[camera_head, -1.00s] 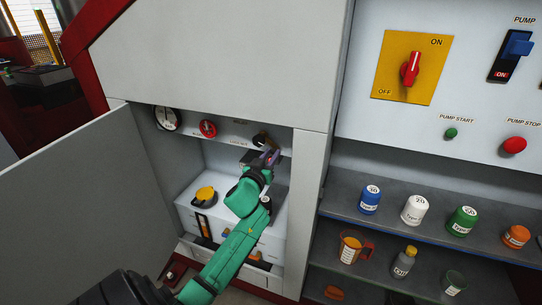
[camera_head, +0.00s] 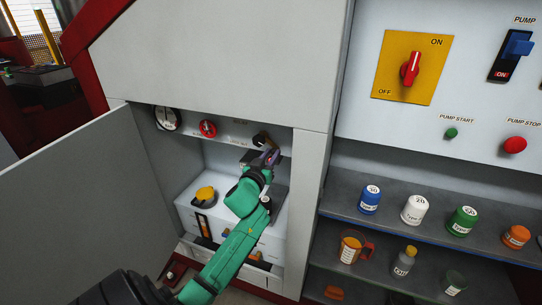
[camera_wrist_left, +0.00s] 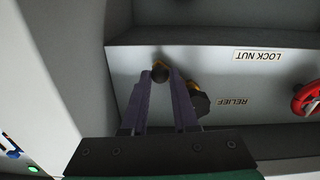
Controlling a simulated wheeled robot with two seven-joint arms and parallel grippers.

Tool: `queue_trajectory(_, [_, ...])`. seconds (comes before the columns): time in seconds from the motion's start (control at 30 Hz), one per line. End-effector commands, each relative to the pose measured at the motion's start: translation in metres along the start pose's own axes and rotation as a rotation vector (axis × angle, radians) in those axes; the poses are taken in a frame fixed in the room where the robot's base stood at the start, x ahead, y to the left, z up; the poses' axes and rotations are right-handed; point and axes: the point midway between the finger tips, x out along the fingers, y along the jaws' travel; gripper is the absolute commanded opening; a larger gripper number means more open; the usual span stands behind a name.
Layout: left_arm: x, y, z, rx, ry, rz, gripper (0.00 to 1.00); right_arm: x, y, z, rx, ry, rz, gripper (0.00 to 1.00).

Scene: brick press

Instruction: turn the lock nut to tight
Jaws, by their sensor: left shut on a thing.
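The lock nut (camera_wrist_left: 160,73) shows in the left wrist view as a small dark, brass-edged piece near the upside-down LOCK NUT label (camera_wrist_left: 265,55). My left gripper (camera_head: 270,155) reaches into the open cabinet. In the left wrist view its two purple fingers (camera_wrist_left: 161,80) converge on this piece and are shut on it; the fingers hide part of it. In the head view a dark curved fitting (camera_head: 262,141) shows just above the fingertips. How far the nut is turned cannot be told. My right gripper is not in view.
A black knob with brass (camera_wrist_left: 199,100) sits close beside the fingers, near the RELIEF label (camera_wrist_left: 232,102). A red handwheel (camera_head: 208,128) and a gauge (camera_head: 167,118) are left of it. The cabinet door (camera_head: 95,205) stands open at left; the side wall (camera_head: 306,210) is close at right.

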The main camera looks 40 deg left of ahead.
Motion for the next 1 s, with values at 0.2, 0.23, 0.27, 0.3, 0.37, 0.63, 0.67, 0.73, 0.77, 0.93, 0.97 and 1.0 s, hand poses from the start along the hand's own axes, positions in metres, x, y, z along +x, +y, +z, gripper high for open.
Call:
queue_trajectory(0.2, [0.0,0.0,0.001,-0.001,-0.003,0.0,0.0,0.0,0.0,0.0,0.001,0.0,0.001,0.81])
queue_trajectory(0.23, [0.0,0.0,0.001,-0.001,-0.003,0.0,0.0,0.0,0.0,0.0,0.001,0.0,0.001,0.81])
queue_trajectory(0.27, [0.0,0.0,0.001,-0.001,-0.003,0.0,0.0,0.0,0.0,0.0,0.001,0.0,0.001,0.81])
queue_trajectory(0.3, [0.0,0.0,0.002,-0.001,-0.003,0.0,0.0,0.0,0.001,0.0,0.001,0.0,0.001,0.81])
queue_trajectory(0.37, [0.0,0.0,0.002,-0.001,-0.003,0.0,0.0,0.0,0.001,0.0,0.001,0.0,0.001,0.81])
queue_trajectory(0.63, [0.0,-0.001,0.003,0.028,-0.004,0.0,0.0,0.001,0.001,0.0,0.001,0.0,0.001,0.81])
queue_trajectory(0.67, [0.0,-0.002,0.004,0.038,-0.004,0.0,0.0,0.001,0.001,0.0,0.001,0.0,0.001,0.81])
queue_trajectory(0.73, [0.0,-0.003,0.005,0.064,-0.004,0.0,0.0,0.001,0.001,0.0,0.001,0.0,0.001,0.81])
queue_trajectory(0.77, [0.0,-0.004,0.006,0.079,-0.004,0.0,0.0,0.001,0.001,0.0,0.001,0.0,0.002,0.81])
queue_trajectory(0.93, [0.0,-0.009,0.009,0.187,-0.003,0.0,0.0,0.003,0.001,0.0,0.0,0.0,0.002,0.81])
queue_trajectory(0.97, [0.0,-0.01,0.01,0.21,-0.003,0.0,0.0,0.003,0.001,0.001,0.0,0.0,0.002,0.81])
queue_trajectory(1.0, [0.0,-0.012,0.011,0.243,-0.003,-0.001,0.0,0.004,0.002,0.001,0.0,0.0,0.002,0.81])
